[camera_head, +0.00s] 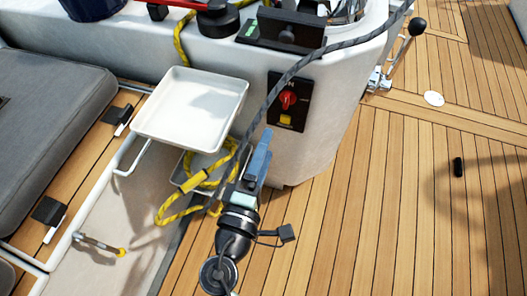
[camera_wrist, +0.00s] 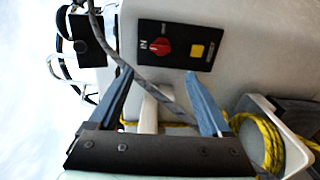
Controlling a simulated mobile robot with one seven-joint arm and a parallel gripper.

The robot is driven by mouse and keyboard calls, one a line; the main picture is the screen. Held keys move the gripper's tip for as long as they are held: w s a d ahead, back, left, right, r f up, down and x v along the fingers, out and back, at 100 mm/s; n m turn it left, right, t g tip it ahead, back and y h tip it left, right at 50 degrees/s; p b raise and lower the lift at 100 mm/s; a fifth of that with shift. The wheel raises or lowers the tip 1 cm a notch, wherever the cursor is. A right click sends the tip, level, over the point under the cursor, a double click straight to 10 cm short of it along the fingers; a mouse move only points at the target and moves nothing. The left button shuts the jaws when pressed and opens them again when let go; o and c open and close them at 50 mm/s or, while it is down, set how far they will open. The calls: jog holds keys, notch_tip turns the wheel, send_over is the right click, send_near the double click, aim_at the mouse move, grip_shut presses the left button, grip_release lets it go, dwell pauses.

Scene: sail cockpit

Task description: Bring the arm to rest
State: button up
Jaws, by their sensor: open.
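My gripper (camera_head: 258,150) is in the lower middle of the head view, in front of the white cockpit moulding, with its blue-grey fingers pointing up the picture. In the wrist view my gripper (camera_wrist: 158,78) has its two fingers wide apart. No object is held between them. A grey rope (camera_wrist: 150,85) crosses behind the finger gap in that view; whether it touches a finger I cannot tell. My arm comes from the bottom of the head view.
A switch panel (camera_head: 288,101) with a red knob sits on the moulding, beyond my fingers in the wrist view (camera_wrist: 177,45). A white tray (camera_head: 190,108) and yellow rope (camera_head: 172,217) are at left. A black-knobbed lever (camera_head: 417,27) stands upper right. Teak deck (camera_head: 400,220) is mostly clear.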

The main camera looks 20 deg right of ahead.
jog(key=shift+s+a, duration=0.25)
jog(key=shift+s, duration=0.1)
dwell(0.3)
